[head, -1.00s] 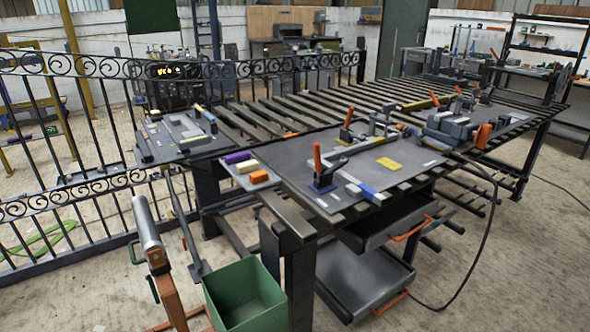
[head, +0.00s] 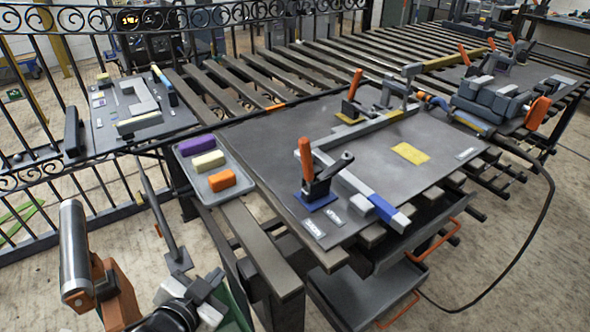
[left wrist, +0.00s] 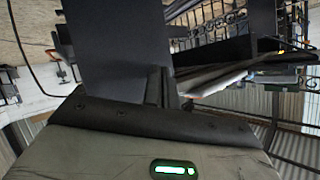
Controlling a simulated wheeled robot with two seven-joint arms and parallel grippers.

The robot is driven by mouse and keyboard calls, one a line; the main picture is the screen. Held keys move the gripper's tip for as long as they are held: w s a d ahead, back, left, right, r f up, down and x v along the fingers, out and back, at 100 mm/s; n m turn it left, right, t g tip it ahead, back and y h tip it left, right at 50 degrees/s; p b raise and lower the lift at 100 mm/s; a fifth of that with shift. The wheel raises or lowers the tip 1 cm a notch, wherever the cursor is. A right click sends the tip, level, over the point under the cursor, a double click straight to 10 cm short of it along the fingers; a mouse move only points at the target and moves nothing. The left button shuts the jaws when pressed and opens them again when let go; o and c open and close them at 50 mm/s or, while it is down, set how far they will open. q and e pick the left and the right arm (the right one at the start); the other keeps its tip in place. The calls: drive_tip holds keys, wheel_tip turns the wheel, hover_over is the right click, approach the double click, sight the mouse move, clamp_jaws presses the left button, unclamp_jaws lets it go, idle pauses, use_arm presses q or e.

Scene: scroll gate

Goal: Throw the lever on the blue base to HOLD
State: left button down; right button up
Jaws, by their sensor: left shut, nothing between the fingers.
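The lever on the blue base (head: 316,200) stands near the front corner of the dark plate on the slatted table. Its orange handle (head: 305,160) points up, and a dark arm reaches from its pivot to the right. Two small pale labels (head: 314,228) lie in front of the base, too small to read. My left gripper (head: 208,288) is low at the bottom left of the head view, shut and empty, well apart from the lever. The left wrist view shows dark gripper parts and a grey housing with a green light, but no lever. My right gripper is not in view.
Another orange-handled lever on a yellow base (head: 350,115) stands farther back, beside a grey clamp frame. A tray (head: 213,196) with purple, cream and orange blocks lies left of the plate. A blue-and-grey bar (head: 365,197) lies right of the lever. A black cable hangs at right.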

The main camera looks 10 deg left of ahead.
sight(301, 156)
use_arm(q)
drive_tip(key=w+d+r+m+t+h+b, duration=0.1)
drive_tip(key=w+r+m+h, duration=0.2)
drive_tip(key=r+m+h, duration=0.65)
drive_tip(key=w+d+r+m+h+b, duration=0.1)
drive_tip(key=w+r+m+h, duration=0.4)
drive_tip(key=m, duration=0.7)
drive_tip(key=shift+y, duration=0.55)
drive_tip(key=p+x, duration=0.1)
drive_tip(key=x, duration=0.2)
drive_tip(key=r+p+x, duration=0.1)
drive_tip(key=x, duration=0.3)
drive_tip(key=s+p+x, duration=0.1)
drive_tip(key=x, duration=0.2)
drive_tip(key=shift+w+d+r, duration=0.25)
drive_tip(key=shift+w+d, duration=0.05)
drive_tip(key=shift+d, duration=0.25)
drive_tip(key=shift+w+d, duration=0.4)
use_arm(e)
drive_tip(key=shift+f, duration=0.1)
